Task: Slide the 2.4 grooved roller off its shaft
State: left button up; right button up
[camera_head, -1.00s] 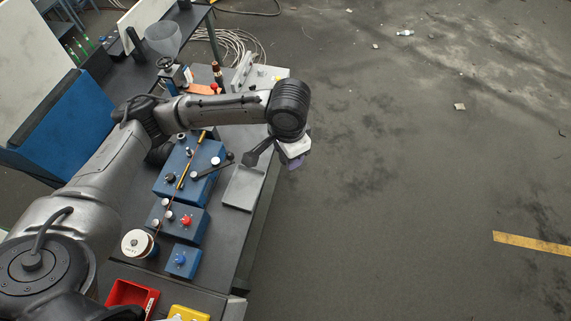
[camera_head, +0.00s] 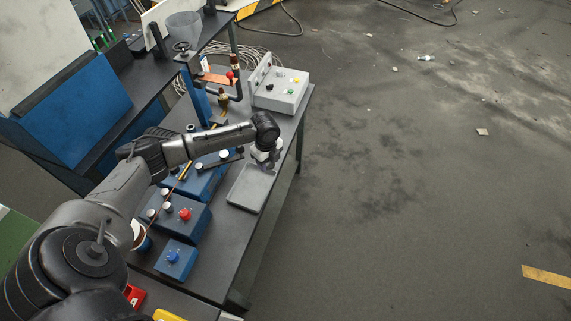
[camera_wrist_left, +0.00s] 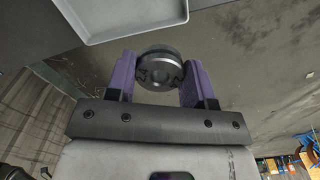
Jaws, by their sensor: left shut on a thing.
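My left gripper (camera_head: 266,156) is beyond the blue machine (camera_head: 207,181), near the far end of a grey tray (camera_head: 248,188). In the left wrist view its purple fingers (camera_wrist_left: 160,78) are closed on a dark grey round roller (camera_wrist_left: 160,56) with a central recess and notches. The tray also shows in the left wrist view (camera_wrist_left: 125,18), just past the roller, and looks empty. In the head view the roller is too small to make out. My right gripper is not in view.
Blue boxes with a red knob (camera_head: 185,214) and a blue knob (camera_head: 172,257) stand on the dark table (camera_head: 225,245). A grey control box (camera_head: 281,90) stands at the table's far end. Open floor lies to the right.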

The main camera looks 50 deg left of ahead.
pick_arm(q)
jog(key=a+f, duration=0.1)
jog(key=s+a+f+m+b, duration=0.1)
jog(key=a, duration=0.1)
jog(key=a+f+m, duration=0.1)
jog(key=f, duration=0.1)
jog(key=shift+s+a+f, duration=0.1)
jog(key=shift+s+a, duration=0.1)
jog(key=shift+s, duration=0.1)
jog(key=shift+s+a+f+b, duration=0.1)
jog(key=shift+a+f+b, duration=0.15)
jog(key=shift+b, duration=0.1)
jog(key=shift+d+f+b, duration=0.1)
jog(key=shift+f+b, duration=2.05)
jog(key=shift+b, duration=0.25)
jog(key=o, duration=1)
notch_tip(320, 180, up, 14)
jog(key=p, duration=0.2)
